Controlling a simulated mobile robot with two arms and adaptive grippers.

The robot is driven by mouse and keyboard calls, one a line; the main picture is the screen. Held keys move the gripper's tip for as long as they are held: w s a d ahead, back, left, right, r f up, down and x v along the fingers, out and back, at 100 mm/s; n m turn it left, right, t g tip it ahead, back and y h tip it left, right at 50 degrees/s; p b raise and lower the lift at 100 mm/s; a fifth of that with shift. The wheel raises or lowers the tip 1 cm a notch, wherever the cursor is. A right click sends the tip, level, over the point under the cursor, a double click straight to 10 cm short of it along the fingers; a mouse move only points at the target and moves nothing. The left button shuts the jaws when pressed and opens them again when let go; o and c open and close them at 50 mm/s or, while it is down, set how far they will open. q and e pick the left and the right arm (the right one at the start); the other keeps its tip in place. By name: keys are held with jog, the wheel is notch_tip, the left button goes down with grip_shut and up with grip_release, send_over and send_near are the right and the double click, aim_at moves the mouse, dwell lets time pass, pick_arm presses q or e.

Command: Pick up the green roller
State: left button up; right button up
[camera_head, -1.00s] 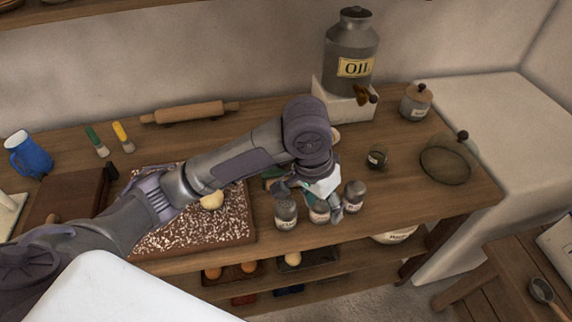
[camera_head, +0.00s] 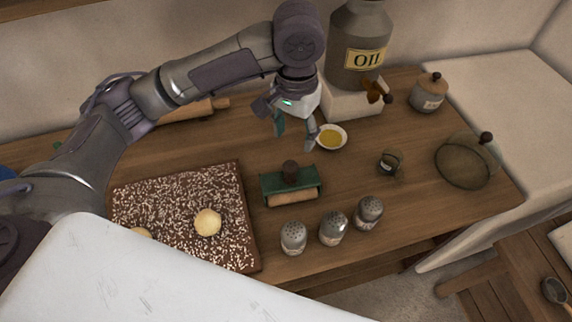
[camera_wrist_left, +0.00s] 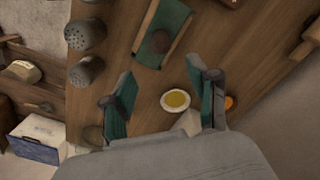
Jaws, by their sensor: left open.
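The green roller (camera_head: 291,184) lies on the wooden counter, between the chocolate-coloured board and the shakers. It has a green frame, a dark round knob on top and a pale wooden roller along its front. It also shows in the left wrist view (camera_wrist_left: 178,17), beyond the fingertips. My left gripper (camera_head: 295,142) is open and empty, above the counter behind the roller and beside the oil dish. In the left wrist view its two teal-padded fingers (camera_wrist_left: 160,88) are spread apart, with the roller outside them. My right gripper is not in view.
Several metal-topped shakers (camera_head: 333,228) stand right of and in front of the roller. A small oil dish (camera_head: 331,137) is close to the gripper. A speckled board (camera_head: 185,190) with dough balls lies left. The oil urn (camera_head: 357,45) stands behind.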

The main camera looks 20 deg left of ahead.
aim_at(291, 164)
pick_arm(q)
jog(key=f, duration=0.7)
jog(key=shift+s+d, duration=0.15)
jog(key=shift+s, duration=0.2)
jog(key=shift+w+f, duration=0.1)
jog(key=shift+f, duration=0.5)
jog(key=f, duration=0.1)
jog(key=f+p, duration=0.1)
jog(key=f, duration=0.1)
jog(key=shift+a+f, duration=0.25)
jog(key=shift+a, duration=0.15)
jog(key=shift+f, duration=0.6)
jog(key=c, duration=0.4)
jog(key=shift+r, duration=0.1)
grip_shut()
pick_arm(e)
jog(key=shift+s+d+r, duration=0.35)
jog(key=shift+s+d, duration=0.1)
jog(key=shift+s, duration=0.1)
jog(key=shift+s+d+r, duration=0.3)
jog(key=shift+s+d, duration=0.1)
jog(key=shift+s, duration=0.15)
